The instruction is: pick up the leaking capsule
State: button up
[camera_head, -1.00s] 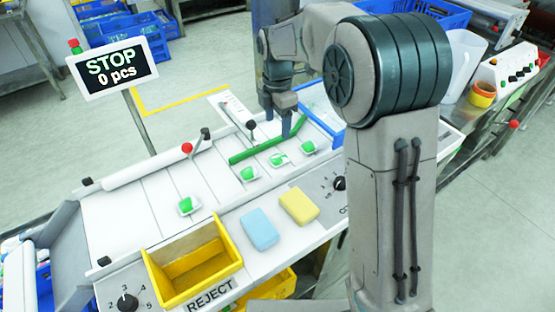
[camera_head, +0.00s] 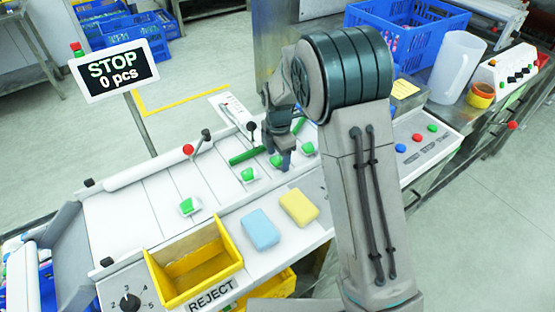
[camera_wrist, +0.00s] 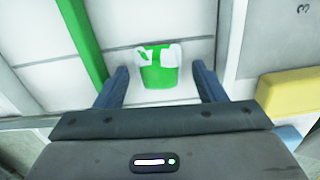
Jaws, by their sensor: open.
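A green-and-white capsule (camera_wrist: 159,74) lies on the white belt between the fingertips of my gripper (camera_wrist: 160,67) in the wrist view. Its white top carries a green mark; I cannot tell for sure whether this is a leak. In the head view my open gripper (camera_head: 281,165) points down over this capsule (camera_head: 274,161), which it partly covers. Other green capsules on white bases lie in the row: one at the right (camera_head: 308,149), one to the left (camera_head: 249,175) and one farther left (camera_head: 188,206). Whether the fingers touch the capsule is unclear.
A green bar (camera_head: 243,157) lies across the belt close to my gripper. A yellow reject bin (camera_head: 232,262), a blue sponge (camera_head: 260,229) and a yellow sponge (camera_head: 299,206) are in front. Levers with red (camera_head: 188,149) and black knobs stand behind. A sign (camera_head: 113,71) reads "STOP 0 pcs".

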aim_at(278, 159)
jog(key=c, duration=1)
jog(key=shift+c, duration=0.2)
jog(key=shift+r, duration=0.1)
jog(key=shift+r, duration=0.45)
notch_tip(278, 159, up, 3)
jog(key=shift+f+b, duration=0.15)
jog(key=shift+b, duration=0.15)
jog(key=s+d+r+b, duration=0.1)
jog(key=s+d+r, duration=0.2)
jog(key=d+r, duration=0.4)
jog(key=d, duration=0.4)
jog(key=shift+s+d+r, duration=0.15)
